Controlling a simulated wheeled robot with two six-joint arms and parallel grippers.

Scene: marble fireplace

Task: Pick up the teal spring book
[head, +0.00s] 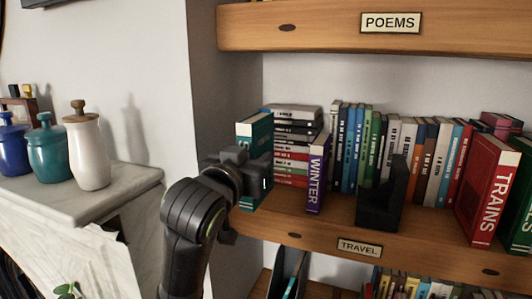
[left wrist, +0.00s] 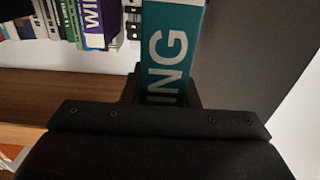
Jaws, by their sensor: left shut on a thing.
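The teal spring book (head: 256,128) stands upright at the left end of the travel shelf in the head view. In the left wrist view its teal spine (left wrist: 172,45) shows the letters "ING", and its lower part lies between the fingers. My left gripper (head: 250,172) is at the book's spine and shut on it. The wrist view shows the gripper (left wrist: 160,88) around the spine. The arm hides part of the book's lower half in the head view. My right gripper is in neither view.
The purple winter book (head: 316,175) and a stack of lying books (head: 293,135) are just right of it. A black bookend (head: 382,205) and red trains book (head: 485,190) stand farther right. A marble mantel (head: 125,185) with jars is at left.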

